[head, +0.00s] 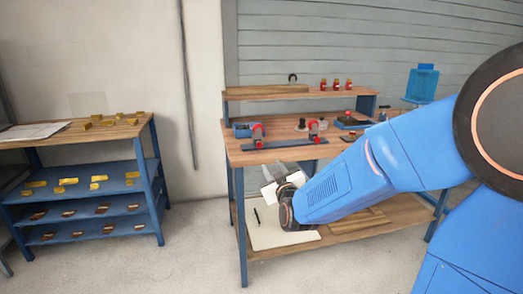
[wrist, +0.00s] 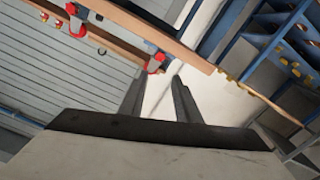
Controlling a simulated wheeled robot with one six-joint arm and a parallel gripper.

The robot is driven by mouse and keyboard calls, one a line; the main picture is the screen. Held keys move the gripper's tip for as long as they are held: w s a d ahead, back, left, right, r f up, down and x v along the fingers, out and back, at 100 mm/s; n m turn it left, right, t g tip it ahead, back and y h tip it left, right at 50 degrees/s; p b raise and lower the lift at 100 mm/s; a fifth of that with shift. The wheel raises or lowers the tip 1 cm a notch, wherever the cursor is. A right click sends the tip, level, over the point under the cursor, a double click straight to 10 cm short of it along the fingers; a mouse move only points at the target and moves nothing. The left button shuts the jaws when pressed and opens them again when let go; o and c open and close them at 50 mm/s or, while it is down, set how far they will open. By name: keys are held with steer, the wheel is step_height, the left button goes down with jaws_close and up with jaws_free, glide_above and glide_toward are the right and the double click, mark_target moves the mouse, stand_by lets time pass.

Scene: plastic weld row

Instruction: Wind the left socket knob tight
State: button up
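Two red clamp-like sockets stand on a dark bar on the workbench top in the head view: the left socket knob (head: 258,129) and the right one (head: 313,127). In the wrist view, two red sockets also show; one red part (wrist: 155,63) is just beyond my fingertips, the other (wrist: 77,23) is farther toward the upper left. My gripper (wrist: 158,84) has its two fingers apart with nothing between them. In the head view my gripper (head: 270,175) hangs at the bench's front side, below the top and apart from the knobs. How far either knob is wound is too small to tell.
The wooden workbench top (head: 240,155) has a raised back shelf (head: 280,93) with red-capped bottles (head: 336,84). A blue device and small parts lie at the right of the top. A blue shelf rack (head: 150,185) with yellow pieces stands left; floor between is clear.

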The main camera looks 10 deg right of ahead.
mark_target(260, 146)
steer(key=w, duration=1.7)
steer(key=shift+w, duration=0.1)
jaws_close()
